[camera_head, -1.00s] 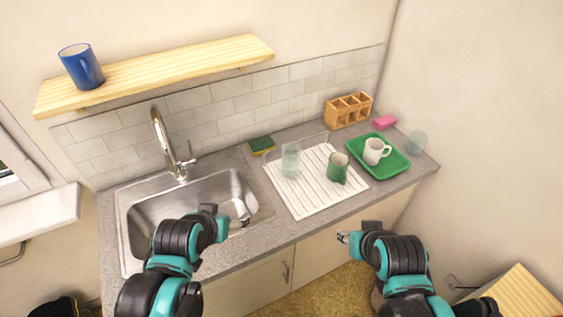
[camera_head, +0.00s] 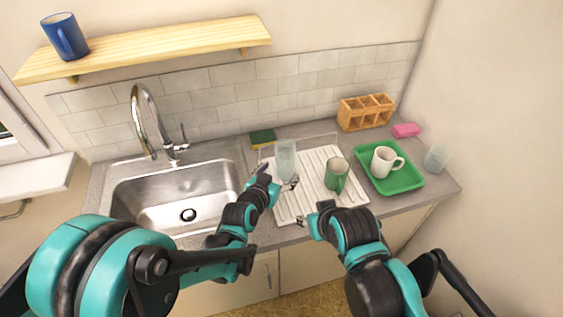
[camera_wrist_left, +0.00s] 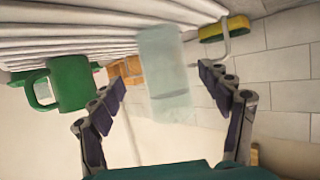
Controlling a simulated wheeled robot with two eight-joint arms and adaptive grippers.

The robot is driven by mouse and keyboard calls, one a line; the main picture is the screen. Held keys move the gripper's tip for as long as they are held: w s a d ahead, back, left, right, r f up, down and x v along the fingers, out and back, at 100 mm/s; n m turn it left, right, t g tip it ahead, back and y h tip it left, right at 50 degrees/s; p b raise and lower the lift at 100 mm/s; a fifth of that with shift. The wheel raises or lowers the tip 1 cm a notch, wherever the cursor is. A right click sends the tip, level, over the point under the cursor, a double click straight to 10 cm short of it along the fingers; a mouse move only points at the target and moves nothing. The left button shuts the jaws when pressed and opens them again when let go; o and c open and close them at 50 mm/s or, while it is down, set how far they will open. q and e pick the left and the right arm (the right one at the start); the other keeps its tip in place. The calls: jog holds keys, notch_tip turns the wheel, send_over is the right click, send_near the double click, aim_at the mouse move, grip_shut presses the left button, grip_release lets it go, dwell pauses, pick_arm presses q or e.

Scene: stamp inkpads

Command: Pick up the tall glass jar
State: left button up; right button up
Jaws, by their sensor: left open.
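The tall glass jar (camera_head: 286,160) is clear and pale. It stands at the left part of the white drying rack (camera_head: 318,200). My left gripper (camera_head: 277,178) is open, just in front of the jar in the head view. In the left wrist view the jar (camera_wrist_left: 166,75) shows between and beyond the two spread fingers (camera_wrist_left: 165,110). I see no clear contact. My right gripper (camera_head: 313,214) is at the rack's front edge, apart from the jar; its opening is too small to tell.
A green mug (camera_head: 336,175) stands on the rack, right of the jar. A white mug (camera_head: 385,161) sits on a green tray (camera_head: 408,183), with another glass (camera_head: 436,158) beside it. A sponge (camera_head: 263,138) lies behind the rack. The sink (camera_head: 165,190) is at left.

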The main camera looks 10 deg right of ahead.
aim_at(285, 162)
pick_arm(q)
jog(key=x, duration=0.2)
jog(key=b+x, duration=0.1)
jog(key=x, duration=0.1)
jog(key=b+x, duration=0.1)
jog(key=x, duration=0.1)
jog(key=shift+w+a+r, duration=0.1)
jog(key=shift+w+r, duration=0.15)
jog(key=shift+w, duration=0.05)
jog(key=shift+r, duration=0.1)
jog(key=c, duration=1.6)
jog(key=shift+r, duration=0.15)
jog(key=shift+c, duration=0.3)
